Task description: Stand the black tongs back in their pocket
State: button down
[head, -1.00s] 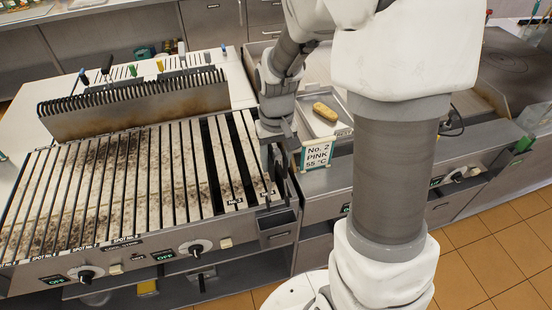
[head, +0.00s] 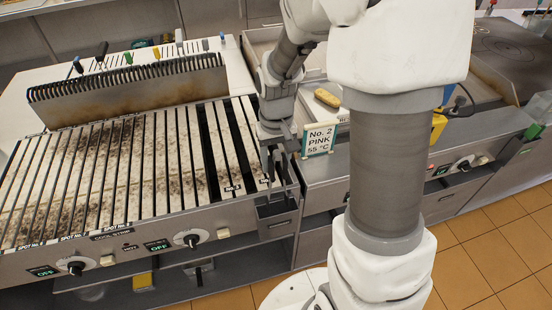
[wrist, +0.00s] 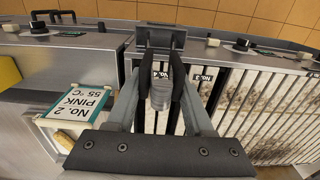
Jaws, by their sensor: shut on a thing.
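My gripper (wrist: 160,88) is shut on the black tongs (wrist: 160,98), whose upper end shows grey between the fingers in the wrist view. In the head view my gripper (head: 270,150) is low over the grill's front right corner, and its hold is too small to make out. The pocket, a grey box (head: 278,222) on the grill's front edge, lies directly under it. It also shows in the wrist view (wrist: 160,38), beyond the fingertips. The tongs' lower part is hidden, so I cannot tell how deep they sit in the pocket.
The slatted grill (head: 150,165) with a tall back guard (head: 130,92) lies left of my gripper. A sign reading No. 2 PINK 55 °C (head: 318,139) stands close on the right. Behind it a yellowish piece of food (head: 327,97) lies in a tray. Knobs (head: 191,240) stick out in front.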

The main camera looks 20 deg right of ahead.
jog(key=b, duration=0.8)
send_over(276, 192)
jog(key=s, duration=0.2)
jog(key=shift+w+a+f, duration=0.1)
jog(key=shift+a+f, duration=0.05)
jog(key=shift+f, duration=2.45)
jog(key=shift+w+a+f, duration=0.1)
jog(key=shift+f, duration=2.5)
jog(key=shift+f+b, duration=1.05)
jog(key=shift+f, duration=0.35)
jog(key=shift+c, duration=1)
grip_release()
notch_tip(276, 192, up, 18)
jog(key=shift+s+f+p, duration=0.15)
jog(key=shift+f+p, duration=0.1)
jog(key=shift+p, duration=0.6)
